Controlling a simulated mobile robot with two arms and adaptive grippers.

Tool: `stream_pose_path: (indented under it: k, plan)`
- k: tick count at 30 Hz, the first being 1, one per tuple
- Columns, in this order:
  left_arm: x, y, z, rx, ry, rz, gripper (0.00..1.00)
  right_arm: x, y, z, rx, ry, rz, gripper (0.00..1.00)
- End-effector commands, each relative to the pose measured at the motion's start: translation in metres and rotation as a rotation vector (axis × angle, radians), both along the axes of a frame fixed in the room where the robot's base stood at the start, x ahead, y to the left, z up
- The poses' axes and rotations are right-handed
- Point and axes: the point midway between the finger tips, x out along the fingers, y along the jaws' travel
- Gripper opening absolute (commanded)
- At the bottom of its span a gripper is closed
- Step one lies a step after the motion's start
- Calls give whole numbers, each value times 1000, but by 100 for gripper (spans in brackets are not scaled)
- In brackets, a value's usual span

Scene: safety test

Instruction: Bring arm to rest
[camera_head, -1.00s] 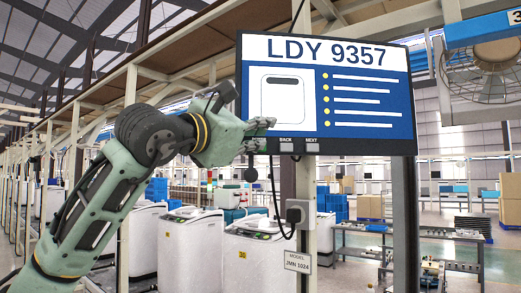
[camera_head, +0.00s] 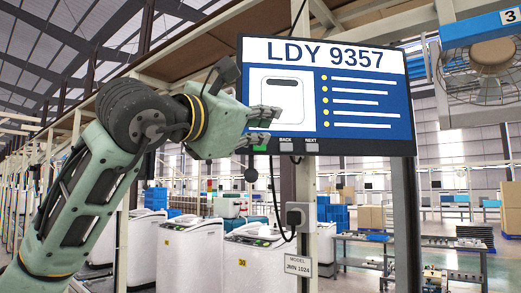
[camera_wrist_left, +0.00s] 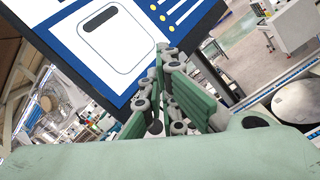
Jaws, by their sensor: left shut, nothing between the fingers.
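My left arm (camera_head: 90,185), pale green with dark joints, comes in from the left and is raised. Its left gripper (camera_head: 270,122) is shut and empty, in front of the lower left part of the display screen (camera_head: 360,100), which reads "LDY 9357". The gripper hides part of the screen's left edge. In the left wrist view the fingers (camera_wrist_left: 166,62) reach up toward the screen (camera_wrist_left: 95,45), beside its lower edge; I cannot tell whether they touch it. My right gripper is in neither view.
A small green patch (camera_head: 260,147) shows on the screen's lower bezel, left of "BACK". White washing machines (camera_head: 190,250) stand below. A post carries a socket box (camera_head: 300,215) and a model sign (camera_head: 298,266). A fan (camera_head: 488,72) hangs upper right.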

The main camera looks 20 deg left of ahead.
Motion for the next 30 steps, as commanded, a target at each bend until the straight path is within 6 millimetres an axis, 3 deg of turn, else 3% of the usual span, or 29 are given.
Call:
stream_pose_path:
  k: [10, 14, 17, 24, 30]
  plan:
    - [1, 0, -1, -1, 2, -3, 0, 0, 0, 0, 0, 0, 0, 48]
    - [19, -9, -23, -27, 59, -53, 0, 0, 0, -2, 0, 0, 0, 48]
    - [50, -29, -67, -94, 168, -158, 0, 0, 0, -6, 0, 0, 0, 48]
    - [127, -78, -216, -476, 532, -476, 0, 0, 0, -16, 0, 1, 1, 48]
    - [176, -87, -344, -939, 794, -613, 0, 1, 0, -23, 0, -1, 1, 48]
